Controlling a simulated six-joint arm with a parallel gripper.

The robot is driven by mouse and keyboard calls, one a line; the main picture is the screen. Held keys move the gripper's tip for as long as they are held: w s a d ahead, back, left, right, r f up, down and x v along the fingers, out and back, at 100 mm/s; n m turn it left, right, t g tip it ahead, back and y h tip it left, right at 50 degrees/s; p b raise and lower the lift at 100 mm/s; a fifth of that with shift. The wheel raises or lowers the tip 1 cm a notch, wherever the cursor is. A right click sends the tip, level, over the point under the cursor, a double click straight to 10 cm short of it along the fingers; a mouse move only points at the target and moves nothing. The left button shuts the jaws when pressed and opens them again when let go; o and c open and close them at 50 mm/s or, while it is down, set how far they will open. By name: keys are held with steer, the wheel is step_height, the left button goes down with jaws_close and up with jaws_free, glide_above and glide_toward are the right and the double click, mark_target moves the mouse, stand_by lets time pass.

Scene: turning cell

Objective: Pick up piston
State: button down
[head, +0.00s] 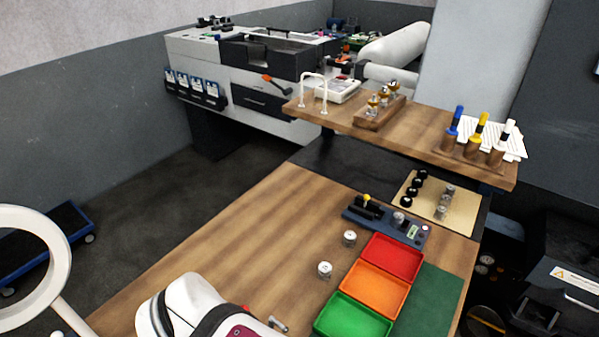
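Two small silvery cylinders that look like pistons stand on the wooden bench. The nearer piston (325,270) is left of the orange tray, and the farther piston (349,238) is left of the red tray. Another similar metal part (398,218) sits on a dark gauge fixture (370,222) behind the trays. Several more silvery parts (446,201) stand on a tan board at the back right. Which one the task means, I cannot tell. My gripper's fingers do not show in the head view.
Red (392,257), orange (376,289) and green (352,318) trays stand in a row beside a green mat (430,303). A raised shelf (420,133) crosses behind. A white rounded body (190,298) fills the near edge. The bench's left-middle (260,235) is clear.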

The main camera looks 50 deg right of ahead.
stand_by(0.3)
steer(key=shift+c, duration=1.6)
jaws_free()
